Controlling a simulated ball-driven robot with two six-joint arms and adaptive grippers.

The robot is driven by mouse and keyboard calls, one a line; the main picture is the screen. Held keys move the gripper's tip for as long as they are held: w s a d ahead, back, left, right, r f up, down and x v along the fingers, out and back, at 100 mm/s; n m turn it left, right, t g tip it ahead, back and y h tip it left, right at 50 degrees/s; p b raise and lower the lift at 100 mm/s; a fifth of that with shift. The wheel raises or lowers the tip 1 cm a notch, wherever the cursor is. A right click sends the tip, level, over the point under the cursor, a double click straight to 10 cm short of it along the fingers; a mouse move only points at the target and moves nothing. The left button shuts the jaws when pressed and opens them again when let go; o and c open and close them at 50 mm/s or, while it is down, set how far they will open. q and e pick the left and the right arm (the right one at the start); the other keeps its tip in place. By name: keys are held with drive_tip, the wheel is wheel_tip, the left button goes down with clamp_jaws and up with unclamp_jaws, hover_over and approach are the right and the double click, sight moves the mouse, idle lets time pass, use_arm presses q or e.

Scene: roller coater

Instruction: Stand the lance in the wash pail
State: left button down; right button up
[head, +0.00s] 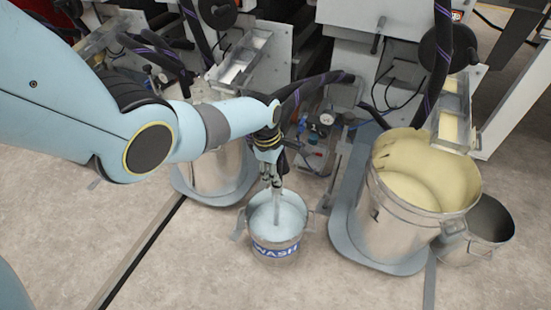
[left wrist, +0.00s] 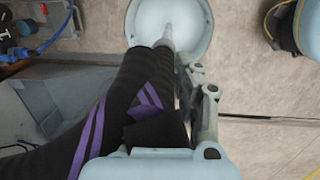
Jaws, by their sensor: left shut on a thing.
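The wash pail (head: 275,248) is a small metal bucket with a blue WASH label and pale liquid inside. It stands on the floor at the middle of the head view, and its round top shows in the left wrist view (left wrist: 192,48). My left gripper (head: 272,180) is above the pail, pointing down, shut on the lance. The slim grey lance (head: 276,208) points down into the pail's mouth in the head view; whether its tip touches the bottom is hidden. In the left wrist view the lance (left wrist: 168,38) overlaps the pail's pale inside. My right gripper is not in view.
A black hose with purple stripes (left wrist: 110,115) runs close beside my left gripper. A large bucket of cream coating (head: 395,215) and an empty metal bucket (head: 490,222) stand right. Another large bucket (head: 215,170) stands behind my left arm. Floor in front is clear.

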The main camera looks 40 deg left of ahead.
use_arm(q)
drive_tip(key=shift+f, duration=0.1)
idle(0.3)
drive_tip(key=shift+f+b, duration=0.9)
drive_tip(key=shift+f, duration=0.1)
drive_tip(key=c, duration=0.9)
unclamp_jaws()
drive_tip(key=shift+r, duration=0.1)
drive_tip(key=r, duration=0.4)
drive_tip(key=s+r, duration=0.1)
drive_tip(key=r, duration=0.3)
drive_tip(key=a+r, duration=0.1)
drive_tip(key=r, duration=0.2)
drive_tip(key=shift+s+r, duration=0.2)
drive_tip(key=shift+r, duration=0.2)
drive_tip(key=shift+s, duration=0.1)
